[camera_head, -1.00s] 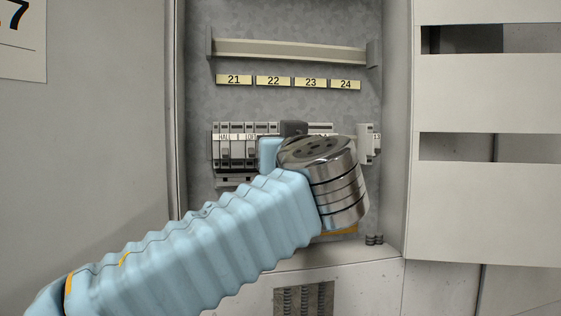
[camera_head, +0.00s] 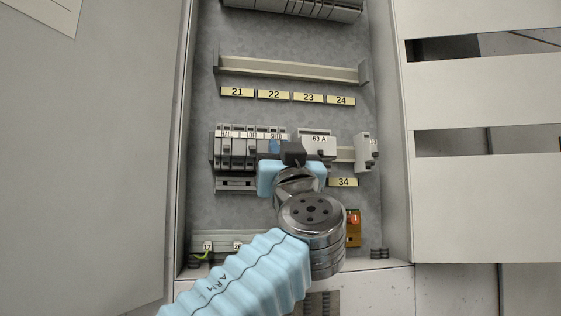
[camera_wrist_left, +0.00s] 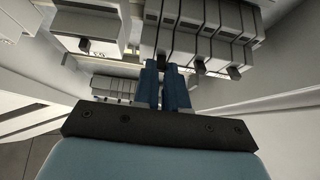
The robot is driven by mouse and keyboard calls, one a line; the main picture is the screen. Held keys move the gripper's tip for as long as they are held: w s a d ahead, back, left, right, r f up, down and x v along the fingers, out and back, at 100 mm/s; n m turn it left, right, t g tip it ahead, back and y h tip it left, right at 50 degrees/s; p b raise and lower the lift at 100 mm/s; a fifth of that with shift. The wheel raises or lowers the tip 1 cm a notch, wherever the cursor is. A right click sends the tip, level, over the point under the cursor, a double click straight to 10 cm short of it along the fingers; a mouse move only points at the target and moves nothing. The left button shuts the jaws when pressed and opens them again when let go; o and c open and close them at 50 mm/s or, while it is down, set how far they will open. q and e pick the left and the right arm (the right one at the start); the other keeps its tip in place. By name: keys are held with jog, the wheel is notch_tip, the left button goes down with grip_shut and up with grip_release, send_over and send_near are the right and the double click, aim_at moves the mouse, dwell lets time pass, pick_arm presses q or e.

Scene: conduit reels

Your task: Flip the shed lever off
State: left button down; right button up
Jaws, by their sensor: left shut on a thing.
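The breaker marked SHED (camera_head: 277,134) is at the right end of a row of slim grey breakers on the middle rail in the head view. My left gripper (camera_head: 275,147) is at its front, with the blue fingertips over its lever. In the left wrist view the two blue fingers (camera_wrist_left: 163,75) are close together at the face of the end breaker (camera_wrist_left: 158,38). They are shut on the shed lever, which is mostly hidden between the tips. Whether the lever is up or down cannot be told. My right gripper is in neither view.
The wide 63 A breaker (camera_head: 318,146) stands just right of the fingers. Neighbouring breakers (camera_head: 238,150) stand close on the left. An empty rail (camera_head: 290,68) runs above. An orange-lit part (camera_head: 353,220) is lower right. Cabinet walls flank both sides.

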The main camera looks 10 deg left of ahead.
pick_arm(q)
jog(key=c, duration=1.2)
grip_release()
jog(key=b+v, duration=0.5)
jog(key=v, duration=0.9)
